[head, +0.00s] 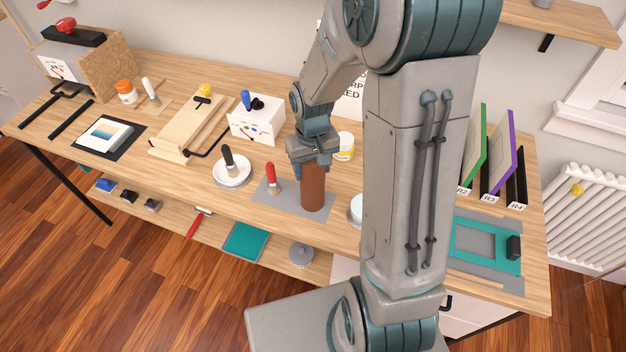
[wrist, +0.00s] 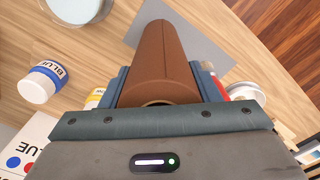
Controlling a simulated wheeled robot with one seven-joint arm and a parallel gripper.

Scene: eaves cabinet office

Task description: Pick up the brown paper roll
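The brown paper roll (head: 313,188) stands upright on a grey mat (head: 277,196) on the workbench. My gripper (head: 313,163) is at its upper end, coming from above. In the wrist view the roll (wrist: 162,60) lies between the two blue fingers of my gripper (wrist: 162,88), and both fingers appear to touch its sides. The near end of the roll is partly hidden by the gripper body. Its foot appears to rest on the mat.
A red-handled tool (head: 272,175) stands close left of the roll, and a white dish with a dark-handled tool (head: 231,170) is farther left. A yellow-labelled jar (head: 344,146) is behind; a blue-labelled jar (wrist: 42,82) shows in the wrist view. Upright panels (head: 500,155) stand at right.

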